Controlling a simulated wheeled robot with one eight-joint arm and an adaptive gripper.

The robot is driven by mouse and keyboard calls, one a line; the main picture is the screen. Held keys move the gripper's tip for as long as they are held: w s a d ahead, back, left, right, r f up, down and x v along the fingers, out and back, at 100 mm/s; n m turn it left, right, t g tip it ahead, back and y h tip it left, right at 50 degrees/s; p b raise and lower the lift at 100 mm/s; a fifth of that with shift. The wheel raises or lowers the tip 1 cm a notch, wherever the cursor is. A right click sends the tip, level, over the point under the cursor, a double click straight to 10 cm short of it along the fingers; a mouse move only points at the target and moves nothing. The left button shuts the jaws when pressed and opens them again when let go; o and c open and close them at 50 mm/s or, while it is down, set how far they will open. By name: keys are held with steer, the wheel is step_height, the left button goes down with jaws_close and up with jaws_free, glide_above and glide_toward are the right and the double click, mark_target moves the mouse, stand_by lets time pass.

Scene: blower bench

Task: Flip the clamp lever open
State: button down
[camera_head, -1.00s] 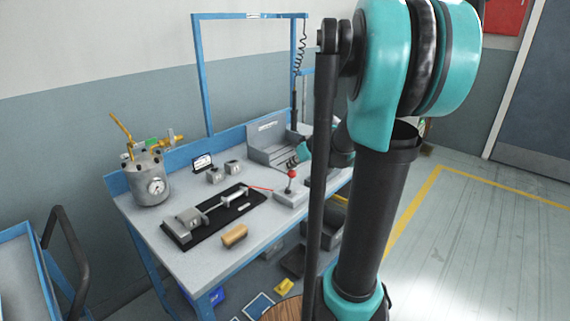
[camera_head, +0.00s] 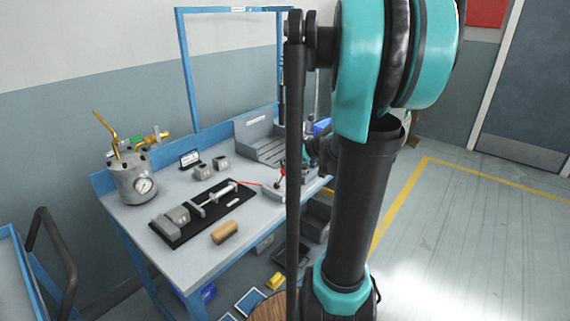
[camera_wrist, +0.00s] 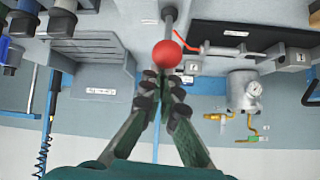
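The clamp lever is a grey rod ending in a red ball knob (camera_head: 283,170), at the right part of the bench. In the wrist view the red knob (camera_wrist: 167,54) is just beyond my fingertips, with its rod running toward the top edge. My gripper (camera_wrist: 161,80) has its two dark fingers converging toward the knob, with only a narrow gap between the tips. The knob does not appear between the fingers; contact cannot be told. In the head view my own arm hides most of the gripper and part of the clamp.
A black board (camera_head: 188,230) with a metal fixture lies left of the clamp, a tan cylinder (camera_head: 225,232) in front. A grey stepped holder (camera_head: 262,138) stands behind. A metal pot with a gauge (camera_head: 133,178) stands at the left end. A red line runs beside the knob.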

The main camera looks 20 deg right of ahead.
steer(key=shift+s+f, duration=0.1)
steer(key=shift+w+a+r, duration=0.1)
steer(key=shift+w+r, duration=0.1)
steer(key=shift+w, duration=0.1)
steer(key=s+d+r, duration=0.3)
steer(key=s+r, duration=0.1)
steer(key=r, duration=0.3)
steer(key=shift+s+d+r, duration=0.15)
steer(key=shift+s+r, duration=0.1)
steer(key=shift+r, duration=0.1)
steer(key=s+a+f+m+g+h, duration=0.2)
steer(key=s+a+f, duration=0.1)
steer(key=s+f, duration=0.6)
steer(key=s+a+f+m+g+h, duration=0.2)
steer(key=s+a+f+h, duration=0.1)
steer(key=s+f, duration=0.7)
steer(key=shift+a+f+m+g, duration=0.3)
steer(key=shift+a+f+m, duration=0.15)
steer(key=shift+f, duration=0.2)
